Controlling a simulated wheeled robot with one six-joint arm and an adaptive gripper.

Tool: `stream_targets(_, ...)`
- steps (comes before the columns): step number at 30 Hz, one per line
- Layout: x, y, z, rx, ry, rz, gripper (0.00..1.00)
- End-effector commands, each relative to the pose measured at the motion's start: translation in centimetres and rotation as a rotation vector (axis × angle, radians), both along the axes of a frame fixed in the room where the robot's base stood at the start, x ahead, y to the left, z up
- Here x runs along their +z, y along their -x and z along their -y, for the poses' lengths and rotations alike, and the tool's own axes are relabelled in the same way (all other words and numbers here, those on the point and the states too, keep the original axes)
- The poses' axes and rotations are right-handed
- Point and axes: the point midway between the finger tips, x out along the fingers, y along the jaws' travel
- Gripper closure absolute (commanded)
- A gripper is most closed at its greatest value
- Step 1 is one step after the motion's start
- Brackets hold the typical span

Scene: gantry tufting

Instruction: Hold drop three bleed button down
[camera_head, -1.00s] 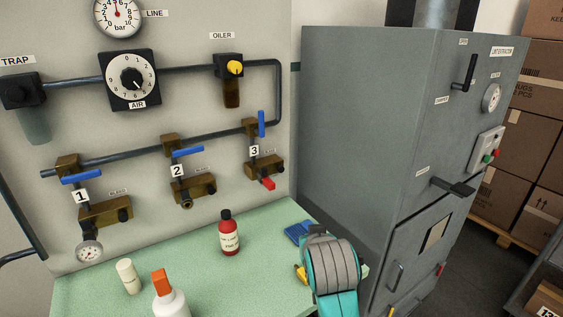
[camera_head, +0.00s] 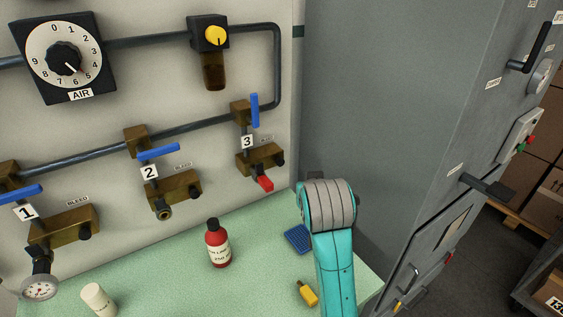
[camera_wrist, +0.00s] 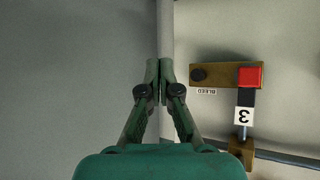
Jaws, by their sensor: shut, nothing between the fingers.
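Drop three, marked 3, has a brass block (camera_head: 260,160) on the wall panel, with a dark bleed button (camera_head: 279,158) at its right end and a red fitting (camera_head: 265,183) below. Its blue lever (camera_head: 255,110) stands upright along the drop. In the wrist view the drop appears inverted, with the bleed button (camera_wrist: 198,74) left of the red fitting (camera_wrist: 250,77) and the BLEED label beside it. My gripper (camera_wrist: 166,66) is shut and empty, left of the button in that view and apart from it in the picture. In the head view my arm mostly hides the gripper.
A grey cabinet (camera_head: 380,110) stands close on the right of my arm. The green bench (camera_head: 190,270) below holds a red bottle (camera_head: 217,243), a blue pad (camera_head: 298,239), a small yellow bottle (camera_head: 307,293) and a white bottle (camera_head: 97,300). Drops 1 and 2 are to the left.

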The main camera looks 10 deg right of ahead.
Motion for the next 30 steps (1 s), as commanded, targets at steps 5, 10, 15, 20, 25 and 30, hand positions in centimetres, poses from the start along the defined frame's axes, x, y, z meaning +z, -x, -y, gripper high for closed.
stream_targets(5, 0.1, -0.7, -0.2, 0.001, 0.0, 0.001, 1.0)
stream_targets(10, 0.0, -2.5, -0.8, 0.0, 0.0, -0.001, 1.0)
stream_targets(15, 0.0, -4.6, -1.5, 0.001, 0.001, -0.001, 1.0)
stream_targets(20, 0.0, -6.3, -2.1, 0.0, 0.0, -0.001, 1.0)
stream_targets(25, 0.0, -7.7, -2.5, 0.001, -0.001, 0.0, 1.0)
stream_targets(30, 0.0, -8.3, -2.7, 0.0, 0.0, 0.0, 1.0)
